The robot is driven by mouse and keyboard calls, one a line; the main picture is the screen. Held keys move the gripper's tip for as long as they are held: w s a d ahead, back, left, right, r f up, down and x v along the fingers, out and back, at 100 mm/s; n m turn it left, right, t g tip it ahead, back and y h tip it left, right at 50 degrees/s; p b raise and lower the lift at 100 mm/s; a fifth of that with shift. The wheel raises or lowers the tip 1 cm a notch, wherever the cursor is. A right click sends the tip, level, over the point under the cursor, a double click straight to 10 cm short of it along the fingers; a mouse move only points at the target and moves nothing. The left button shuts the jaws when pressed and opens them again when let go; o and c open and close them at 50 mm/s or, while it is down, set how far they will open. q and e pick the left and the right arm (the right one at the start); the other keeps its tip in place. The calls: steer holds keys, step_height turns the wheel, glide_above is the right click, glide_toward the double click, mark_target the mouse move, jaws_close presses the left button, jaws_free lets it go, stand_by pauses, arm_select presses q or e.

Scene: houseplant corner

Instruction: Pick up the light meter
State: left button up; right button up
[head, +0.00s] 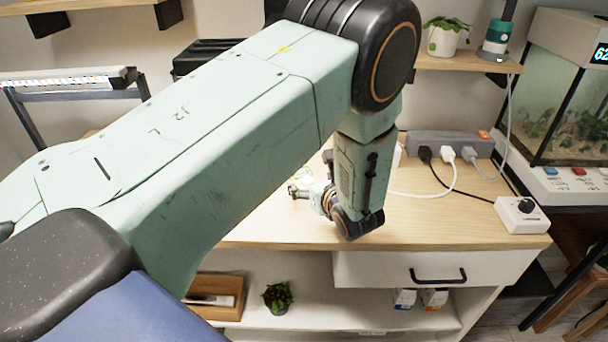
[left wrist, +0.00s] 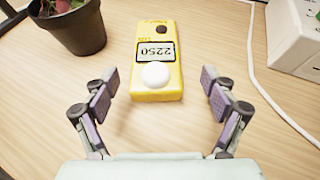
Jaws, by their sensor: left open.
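The light meter (left wrist: 157,70) is a yellow handheld box with a white dome, a dark button and a display reading 2250. It lies face up on the wooden tabletop, upside down in the left wrist view. My left gripper (left wrist: 159,92) is open, with one finger on each side of the meter's near end and gaps to both. Nothing is between the pads but the meter's near part and bare table. In the head view my left gripper (head: 303,190) is low over the table, partly behind my arm, and the meter is largely hidden there. My right gripper is not in view.
A dark plant pot (left wrist: 76,28) stands left of the meter. A white box (left wrist: 297,40) and white cable (left wrist: 254,75) are at right. In the head view, a grey power strip (head: 455,138), a white knob box (head: 521,216) and a glass terrarium (head: 572,105) stand right.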

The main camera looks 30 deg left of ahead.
mark_target(304, 176)
arm_select(q)
steer(key=x, duration=0.4)
steer(key=shift+s+a+r, duration=0.15)
steer(key=shift+s+a, duration=0.05)
steer(key=shift+a, duration=0.25)
steer(key=shift+w+a, duration=0.2)
steer(key=shift+a, duration=0.05)
steer(key=shift+w+f, duration=0.15)
steer(key=shift+f, duration=0.05)
steer(key=shift+w+d, duration=0.1)
steer(key=shift+d, duration=0.05)
steer(key=shift+r, duration=0.1)
steer(key=c, duration=1.5)
step_height(304, 176, up, 10)
steer(key=shift+p, duration=0.55)
